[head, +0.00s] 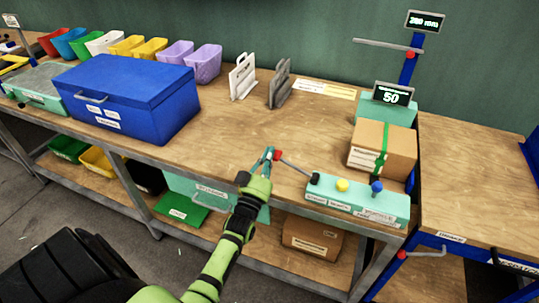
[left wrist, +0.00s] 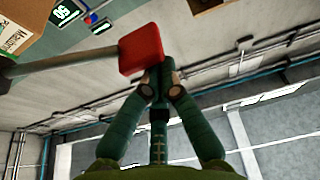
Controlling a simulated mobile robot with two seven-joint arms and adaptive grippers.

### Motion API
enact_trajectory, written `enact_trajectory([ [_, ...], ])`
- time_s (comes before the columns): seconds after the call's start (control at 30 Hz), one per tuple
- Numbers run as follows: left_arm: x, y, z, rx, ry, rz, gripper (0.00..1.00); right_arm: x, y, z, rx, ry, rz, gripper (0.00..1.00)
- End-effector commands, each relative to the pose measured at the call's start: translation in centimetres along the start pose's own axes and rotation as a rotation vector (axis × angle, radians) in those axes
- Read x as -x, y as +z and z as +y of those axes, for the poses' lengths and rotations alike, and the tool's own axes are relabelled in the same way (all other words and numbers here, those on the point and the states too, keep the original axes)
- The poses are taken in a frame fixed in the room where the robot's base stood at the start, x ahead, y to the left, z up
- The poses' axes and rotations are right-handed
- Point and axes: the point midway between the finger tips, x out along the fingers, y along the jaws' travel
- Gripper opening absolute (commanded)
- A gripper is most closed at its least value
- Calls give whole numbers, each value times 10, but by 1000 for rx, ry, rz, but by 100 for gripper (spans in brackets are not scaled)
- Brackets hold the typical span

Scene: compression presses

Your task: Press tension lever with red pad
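The lever with the red pad (head: 277,155) is a thin grey rod from the left end of the teal control box (head: 355,200), with its red end at the upper left. In the left wrist view the red pad (left wrist: 142,48) is large, at the tips of my fingers, on a grey rod from the left. My left gripper (head: 269,154) is at the pad's left side in the head view. Its fingers (left wrist: 158,75) come together at the tips with nothing seen between them. Whether they touch the pad is unclear. My right gripper is not in view.
The control box also has a yellow knob (head: 342,185) and a blue knob (head: 377,187). A strapped cardboard box (head: 382,148) sits behind it, below a display reading 50 (head: 392,94). A blue chest (head: 128,97) stands left. The bench (head: 225,130) between is mostly clear.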

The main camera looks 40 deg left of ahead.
Motion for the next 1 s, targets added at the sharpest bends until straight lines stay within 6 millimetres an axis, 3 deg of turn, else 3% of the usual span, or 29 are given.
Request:
enact_trajectory([
  [0.53,18,50,-17,320,-114,-5,0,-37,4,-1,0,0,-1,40],
  [1.0,23,66,-19,437,-155,-9,0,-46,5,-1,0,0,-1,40],
])
